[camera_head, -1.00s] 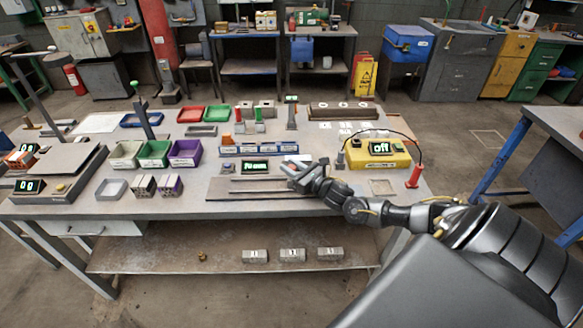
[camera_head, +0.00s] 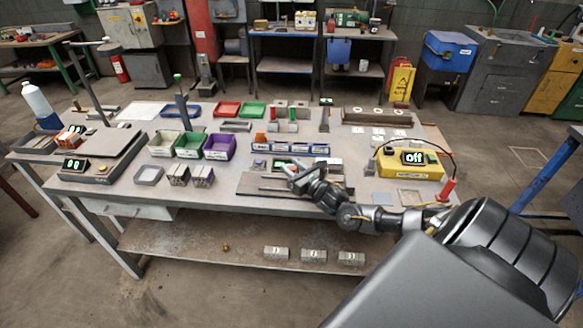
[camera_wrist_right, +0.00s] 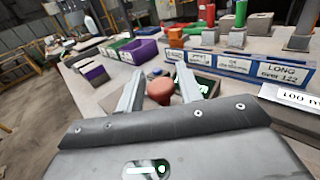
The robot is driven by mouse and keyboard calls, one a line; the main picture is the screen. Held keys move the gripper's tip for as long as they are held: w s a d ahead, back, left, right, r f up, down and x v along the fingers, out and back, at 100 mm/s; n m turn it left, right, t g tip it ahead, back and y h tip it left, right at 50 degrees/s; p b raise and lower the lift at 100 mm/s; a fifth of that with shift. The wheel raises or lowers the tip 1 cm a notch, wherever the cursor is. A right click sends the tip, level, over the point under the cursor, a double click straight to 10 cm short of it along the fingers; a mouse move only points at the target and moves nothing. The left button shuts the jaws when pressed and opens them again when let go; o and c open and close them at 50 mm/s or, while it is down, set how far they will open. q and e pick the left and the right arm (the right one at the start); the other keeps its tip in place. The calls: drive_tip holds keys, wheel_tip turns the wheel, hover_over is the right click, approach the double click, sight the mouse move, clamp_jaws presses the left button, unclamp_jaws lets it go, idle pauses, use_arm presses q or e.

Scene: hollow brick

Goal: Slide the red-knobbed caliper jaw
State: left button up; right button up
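The caliper is a flat brown-grey plate with rails (camera_head: 262,188) and a green-lit display (camera_head: 280,163) near the front middle of the bench. My right gripper (camera_head: 291,172) is over the plate and partly covers the display in the head view. In the right wrist view the red knob (camera_wrist_right: 160,91) shows between the two fingers of my right gripper (camera_wrist_right: 159,76). The fingers are apart, with a narrow gap to the knob on each side; I cannot tell whether they touch it. The jaw under the knob is mostly hidden. My left gripper is not in view.
A row of blue labelled bins (camera_head: 290,147) stands just behind the caliper. A yellow box reading "off" (camera_head: 410,165) is to the right. Green (camera_head: 190,146) and purple (camera_head: 219,147) bins and small brick pieces (camera_head: 190,176) are to the left. Numbered blocks (camera_head: 313,256) lie on the lower shelf.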

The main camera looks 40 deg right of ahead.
drive_tip(key=shift+o, duration=1)
drive_tip(key=shift+s+f, duration=0.1)
drive_tip(key=shift+s, duration=0.05)
drive_tip(key=s+b, duration=0.1)
drive_tip(key=s, duration=0.4)
drive_tip(key=s+b, duration=0.1)
drive_tip(key=s, duration=0.3)
drive_tip(key=shift+s+a, duration=0.2)
drive_tip(key=shift+s, duration=0.5)
